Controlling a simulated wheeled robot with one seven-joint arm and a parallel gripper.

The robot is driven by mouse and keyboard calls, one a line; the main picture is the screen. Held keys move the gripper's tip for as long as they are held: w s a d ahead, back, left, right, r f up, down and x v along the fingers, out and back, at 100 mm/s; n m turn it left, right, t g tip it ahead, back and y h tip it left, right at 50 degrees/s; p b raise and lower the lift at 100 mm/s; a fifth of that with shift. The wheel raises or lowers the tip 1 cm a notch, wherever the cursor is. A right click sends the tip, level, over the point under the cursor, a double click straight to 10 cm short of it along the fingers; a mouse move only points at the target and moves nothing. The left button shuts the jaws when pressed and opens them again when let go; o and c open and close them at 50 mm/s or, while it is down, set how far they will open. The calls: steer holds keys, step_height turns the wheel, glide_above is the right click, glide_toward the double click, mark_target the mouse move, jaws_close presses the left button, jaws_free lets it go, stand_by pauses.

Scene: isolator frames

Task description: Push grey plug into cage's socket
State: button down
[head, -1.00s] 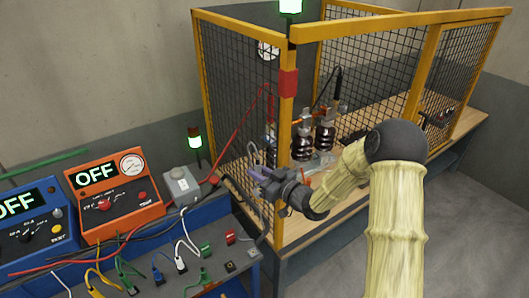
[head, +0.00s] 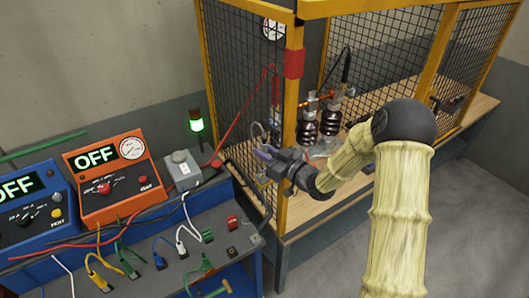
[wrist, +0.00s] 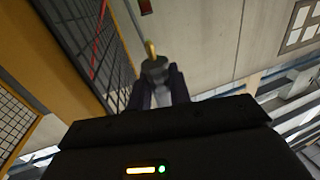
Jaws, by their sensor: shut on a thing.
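My gripper (head: 266,154) is by the cage's (head: 297,120) left mesh side, next to its yellow corner post. In the wrist view my gripper (wrist: 160,85) is shut on the grey plug (wrist: 155,70), a grey body with a brass-coloured pin pointing away from the wrist. The plug's tip appears clear of the mesh. A thin grey cable loop (head: 258,133) shows beside the fingers in the head view. I cannot make out the cage's socket in either view.
An orange meter (head: 110,185) and a blue meter (head: 30,215), both reading OFF, stand on the blue bench at left. A grey box (head: 182,168) and several coloured leads lie near the cage. Dark insulators (head: 307,132) stand inside the cage. Floor at right is clear.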

steer(key=shift+s+a+f+b, duration=0.1)
steer(key=shift+a+f+b, duration=0.15)
steer(key=shift+f+b, duration=0.5)
steer(key=shift+w+f+b, duration=0.2)
steer(key=shift+f+b, duration=1)
steer(key=shift+f, duration=0.4)
steer(key=shift+s+d, duration=0.1)
steer(key=shift+s, duration=0.05)
steer(key=shift+b, duration=0.4)
steer(key=shift+b, duration=0.3)
steer(key=shift+f+b, duration=1.45)
steer(key=shift+b, duration=0.1)
steer(key=c, duration=1.2)
jaws_free()
